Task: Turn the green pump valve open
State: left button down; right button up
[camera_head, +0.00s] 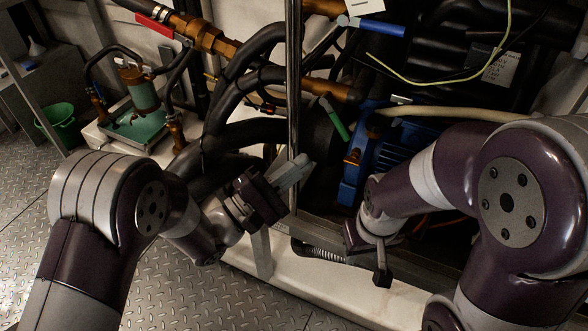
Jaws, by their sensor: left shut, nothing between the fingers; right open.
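The green valve handle (336,118) is a slim lever in the middle of the camera_head view, slanting down to the right. It sits just left of the blue pump (378,150), among dark pipes. My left gripper (297,172) is shut and empty; it is below and left of the green handle in the picture, with its grey fingers pointing up and right beside the vertical metal post. No contact with the handle shows. My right gripper (382,270) is open, low in front of the frame and well below the handle. Its fingers are partly hidden.
A vertical metal post (293,80) stands left of the green handle. A blue handle (378,27) and a red handle (155,25) sit on other pipes. A pale frame rail (330,285) runs along the front. A green bucket (60,122) stands at the far left.

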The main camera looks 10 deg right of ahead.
aim_at(336, 120)
pick_arm(q)
jog(key=b+x, duration=0.1)
jog(key=x, duration=0.5)
jog(key=shift+d, duration=0.2)
pick_arm(e)
jog(key=shift+f, duration=0.9)
pick_arm(q)
jog(key=shift+d+r, duration=0.1)
